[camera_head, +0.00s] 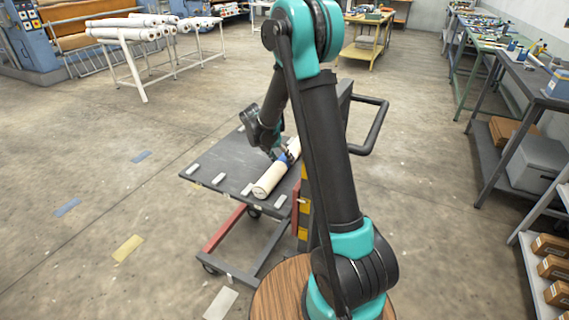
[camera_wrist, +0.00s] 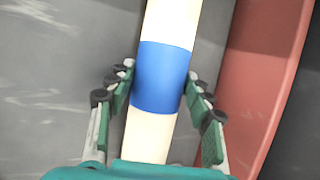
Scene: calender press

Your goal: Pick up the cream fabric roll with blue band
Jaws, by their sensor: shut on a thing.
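The cream fabric roll (camera_head: 268,181) lies on the dark top of a cart (camera_head: 215,166), near its right side. Its blue band (camera_head: 289,157) shows partly beside my gripper (camera_head: 277,154). In the wrist view the roll (camera_wrist: 150,136) runs up through the picture, with the blue band (camera_wrist: 161,78) between the two fingers. My gripper (camera_wrist: 160,88) is shut on the roll at the band, one finger on each side. The roll appears to rest on or just above the cart top; I cannot tell which. My arm hides part of the cart's right side.
White strips lie on the cart top, and a black handle (camera_head: 373,128) stands at its right. A red strip (camera_wrist: 262,75) lies right of the roll in the wrist view. White rolls (camera_head: 130,27) lie on a rack at the back left. Workbenches (camera_head: 512,85) line the right. Floor left of the cart is mostly clear.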

